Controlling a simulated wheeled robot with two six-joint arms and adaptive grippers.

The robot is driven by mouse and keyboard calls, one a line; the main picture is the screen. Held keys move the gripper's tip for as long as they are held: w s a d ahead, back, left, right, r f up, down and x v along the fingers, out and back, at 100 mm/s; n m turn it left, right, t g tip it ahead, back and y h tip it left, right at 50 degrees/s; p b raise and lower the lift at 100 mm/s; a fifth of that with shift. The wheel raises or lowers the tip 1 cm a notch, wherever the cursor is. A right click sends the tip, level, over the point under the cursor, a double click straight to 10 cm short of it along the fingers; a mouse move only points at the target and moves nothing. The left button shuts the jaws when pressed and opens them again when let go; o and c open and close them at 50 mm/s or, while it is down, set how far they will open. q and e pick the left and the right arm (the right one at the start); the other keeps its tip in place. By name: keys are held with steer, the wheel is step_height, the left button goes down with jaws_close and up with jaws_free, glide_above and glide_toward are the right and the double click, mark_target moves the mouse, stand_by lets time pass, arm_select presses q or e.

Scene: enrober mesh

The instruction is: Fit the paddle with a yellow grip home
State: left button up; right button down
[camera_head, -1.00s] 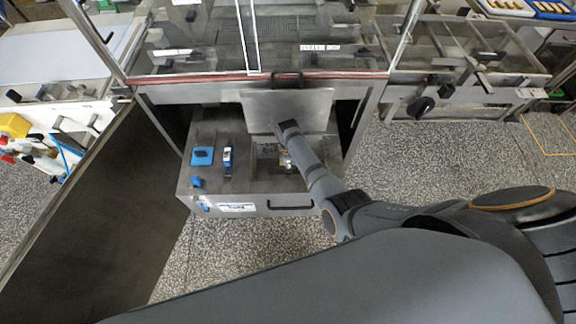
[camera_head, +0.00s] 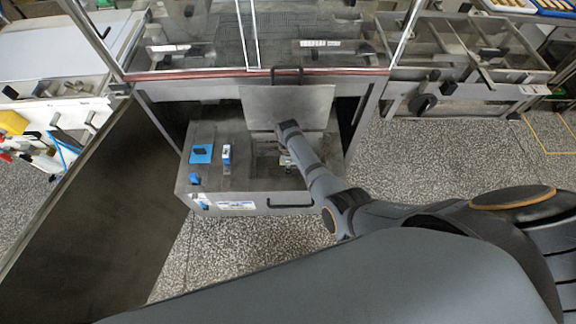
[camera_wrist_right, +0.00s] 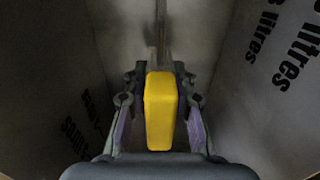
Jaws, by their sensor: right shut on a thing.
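The paddle's yellow grip (camera_wrist_right: 160,112) stands between the two fingers of my right gripper (camera_wrist_right: 160,88) in the right wrist view, and the gripper is shut on it. A thin metal shaft (camera_wrist_right: 161,30) runs away beyond the grip; the paddle's far end and its seat are hidden. In the head view, my right gripper (camera_head: 287,160) reaches down at the opening in the top of a steel tank (camera_head: 235,187), mostly hidden by my arm. The paddle cannot be made out there. My left gripper is not in view.
Steel walls (camera_wrist_right: 275,85) marked "litres" stand close on both sides of my right gripper. A raised lid (camera_head: 290,108) stands behind the tank opening. A dark panel (camera_head: 95,200) stands left.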

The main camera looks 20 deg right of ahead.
steer(key=shift+f, duration=0.4)
stand_by(0.3)
steer(key=c, duration=1)
jaws_free()
step_height(320, 180, up, 12)
